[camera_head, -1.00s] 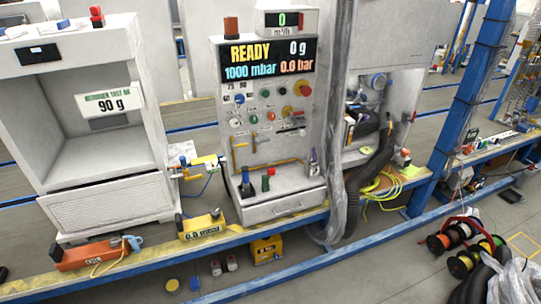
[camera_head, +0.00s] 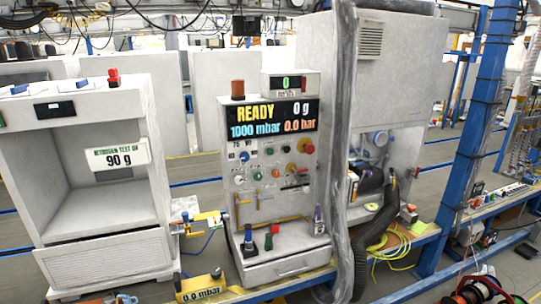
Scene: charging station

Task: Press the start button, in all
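The charging station's control panel (camera_head: 262,158) stands upright near the middle of the head view. Its display (camera_head: 272,120) reads READY, 0 g, 1000 mbar and 0.0 bar. The labels are too small to read, so I cannot tell which is the start button. Neither of my grippers is in view.
A white open-fronted cabinet (camera_head: 105,262) marked 90 g stands at the left. A yellow gauge box (camera_head: 201,287) reads 0.0 mbar in front. A thick grey hose (camera_head: 340,150) hangs right of the panel. A blue post (camera_head: 474,130) stands at the right.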

